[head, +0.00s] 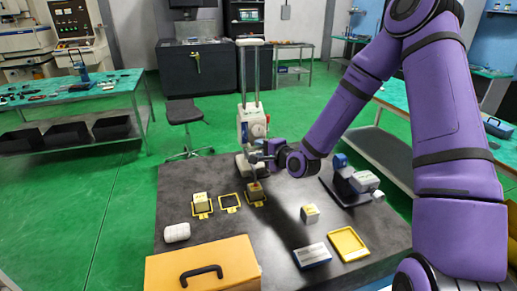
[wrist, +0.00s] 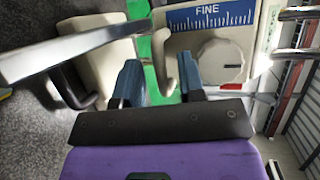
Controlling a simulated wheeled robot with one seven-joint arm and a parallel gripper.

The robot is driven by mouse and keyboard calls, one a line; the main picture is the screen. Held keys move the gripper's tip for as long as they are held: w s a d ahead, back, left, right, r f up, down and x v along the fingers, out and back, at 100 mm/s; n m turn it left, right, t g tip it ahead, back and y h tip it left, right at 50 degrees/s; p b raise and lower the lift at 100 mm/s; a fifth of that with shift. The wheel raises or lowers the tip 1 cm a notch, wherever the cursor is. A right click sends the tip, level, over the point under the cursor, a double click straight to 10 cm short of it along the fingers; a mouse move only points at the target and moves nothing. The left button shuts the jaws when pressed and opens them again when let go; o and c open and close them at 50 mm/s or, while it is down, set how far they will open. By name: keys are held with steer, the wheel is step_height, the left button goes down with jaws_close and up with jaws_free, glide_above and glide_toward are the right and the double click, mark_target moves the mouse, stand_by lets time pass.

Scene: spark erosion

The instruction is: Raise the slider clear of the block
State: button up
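A white unit (head: 252,124) with a dial stands at the back of the dark table, below two upright rods; I take it to be the slider. In the wrist view its blue FINE scale (wrist: 210,18) and round knob (wrist: 220,62) show close up. A block (head: 255,189) sits in a yellow frame below the unit; the gap between them is too small to judge. My gripper (wrist: 160,85) is open, with a cream hooked lever (wrist: 163,62) between its blue fingers. I see no clear contact. In the head view my gripper (head: 264,157) is beside the unit.
A second yellow-framed block (head: 201,202) and an empty yellow frame (head: 229,201) lie to the left. A dark fixture (head: 350,185) stands right.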

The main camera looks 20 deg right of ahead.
mark_target(257, 132)
steer(key=shift+x, duration=0.9)
jaws_close()
steer(key=shift+r, duration=2.9)
jaws_free()
steer(key=shift+s, duration=0.15)
